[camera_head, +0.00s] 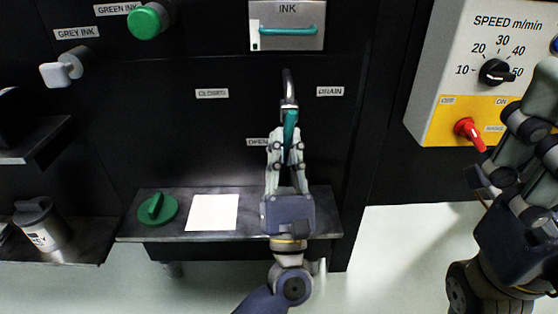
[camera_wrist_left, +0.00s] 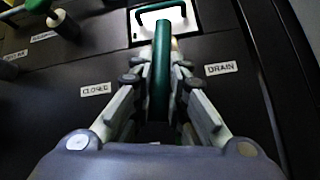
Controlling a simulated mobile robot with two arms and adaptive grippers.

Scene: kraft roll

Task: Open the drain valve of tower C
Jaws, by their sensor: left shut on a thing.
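The drain valve has a green lever (camera_head: 290,124) on a metal stem (camera_head: 288,84), on the black panel. The lever hangs straight down, toward the "OPEN" label (camera_head: 257,142) and away from the "CLOSED" label (camera_head: 212,93) at its upper left. A "DRAIN" label (camera_head: 330,91) is to the right. My left gripper (camera_head: 287,150) is shut on the lever from below. In the left wrist view the green lever (camera_wrist_left: 161,75) runs between the fingers. My right gripper (camera_head: 502,175) is at the right edge, in front of the speed box; its fingers are partly unclear.
A shelf (camera_head: 255,228) below holds a green cap (camera_head: 158,208) and a white sheet (camera_head: 212,212). An ink drawer with a green handle (camera_head: 288,31) is above. The speed box (camera_head: 447,75) has a red switch (camera_head: 470,132) close to my right arm.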

